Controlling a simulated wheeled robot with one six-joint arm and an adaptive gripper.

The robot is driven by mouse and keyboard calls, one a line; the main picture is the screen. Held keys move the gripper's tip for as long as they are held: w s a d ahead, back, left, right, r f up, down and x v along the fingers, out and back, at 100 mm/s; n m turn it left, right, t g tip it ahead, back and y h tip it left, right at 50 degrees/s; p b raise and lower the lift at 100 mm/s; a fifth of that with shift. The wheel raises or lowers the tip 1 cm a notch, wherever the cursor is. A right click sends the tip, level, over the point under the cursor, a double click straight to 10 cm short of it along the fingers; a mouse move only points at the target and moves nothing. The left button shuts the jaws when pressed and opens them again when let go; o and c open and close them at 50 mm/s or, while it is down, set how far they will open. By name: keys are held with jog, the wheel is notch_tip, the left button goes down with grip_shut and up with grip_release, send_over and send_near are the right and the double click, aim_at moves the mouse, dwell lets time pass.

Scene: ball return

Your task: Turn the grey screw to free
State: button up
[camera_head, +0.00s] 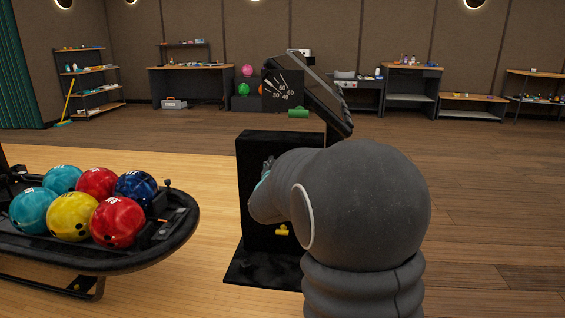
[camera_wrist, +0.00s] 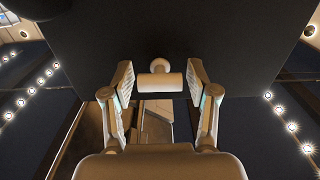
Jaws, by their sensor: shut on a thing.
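The grey screw (camera_wrist: 159,82) shows in the wrist view as a pale T-shaped handle with a round knob above its crossbar, against a dark panel. My gripper (camera_wrist: 160,88) has one finger at each end of the crossbar and is shut on it. In the head view the black machine (camera_head: 258,150) stands upright on a flat base plate, with a tilted panel and a dial above. My gripper (camera_head: 267,172) is mostly hidden there behind my arm, at the machine's front. The grey screw is hidden in that view.
A yellow knob (camera_head: 283,231) sits low on the machine and a green one (camera_head: 298,113) near its top. A black ball rack (camera_head: 150,258) with several bowling balls stands close on the left. Shelves and benches line the back wall. The floor at right is clear.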

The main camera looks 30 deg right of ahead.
dwell(0.5)
jog(key=o, duration=1.2)
jog(key=v, duration=1.2)
jog(key=shift+f, duration=0.1)
